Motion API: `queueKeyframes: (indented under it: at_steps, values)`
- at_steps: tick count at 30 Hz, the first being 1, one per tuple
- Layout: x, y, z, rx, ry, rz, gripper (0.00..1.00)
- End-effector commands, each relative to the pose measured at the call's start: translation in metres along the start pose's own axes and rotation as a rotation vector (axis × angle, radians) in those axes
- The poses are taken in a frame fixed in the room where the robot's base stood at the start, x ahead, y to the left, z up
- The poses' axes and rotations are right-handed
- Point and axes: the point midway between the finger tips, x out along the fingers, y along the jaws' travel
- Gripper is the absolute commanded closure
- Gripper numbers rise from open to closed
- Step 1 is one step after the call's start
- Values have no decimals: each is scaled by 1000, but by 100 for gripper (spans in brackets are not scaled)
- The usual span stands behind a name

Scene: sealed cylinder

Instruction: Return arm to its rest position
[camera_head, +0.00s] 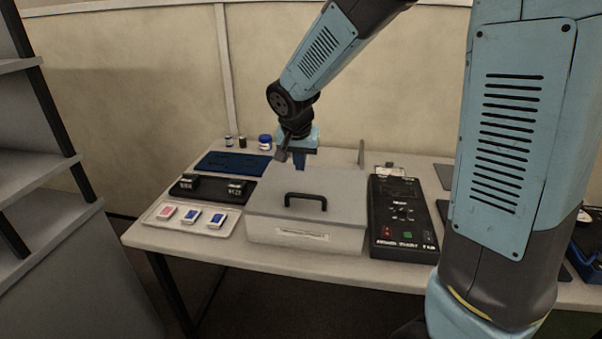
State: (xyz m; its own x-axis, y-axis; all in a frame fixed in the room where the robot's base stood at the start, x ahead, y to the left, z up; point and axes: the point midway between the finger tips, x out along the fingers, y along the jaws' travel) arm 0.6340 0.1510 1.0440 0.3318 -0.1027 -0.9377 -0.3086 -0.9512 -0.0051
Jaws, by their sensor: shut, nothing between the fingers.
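My arm reaches in from the upper right over the table. My gripper (300,160) points down above the back part of a grey lidded box (265,200). The gripper is shut with nothing held. The box has a black handle (305,200) on its closed lid, and the gripper is behind this handle and apart from it. Whether the fingertips touch the lid's rear edge cannot be told from this view.
A black control panel (401,246) lies right of the box. Left are a white tray (165,224) with small packs, a black holder (211,189) and a blue mat (233,164). Small jars (265,142) stand behind. A grey shelf (45,250) stands at far left.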

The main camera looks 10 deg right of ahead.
Motion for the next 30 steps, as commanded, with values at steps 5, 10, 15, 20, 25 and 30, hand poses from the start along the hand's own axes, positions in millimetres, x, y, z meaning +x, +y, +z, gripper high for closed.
queueKeyframes:
  at_steps: [5,10,15,20,25,30]
  values:
    - [-28,0,-1,1,3,-2,100]
    - [-42,0,-1,2,2,-2,100]
    - [-55,13,-1,-5,7,-4,100]
    - [-82,49,4,-31,18,-16,100]
    - [-111,92,17,-71,31,-31,100]
    - [-136,131,36,-115,47,-50,100]
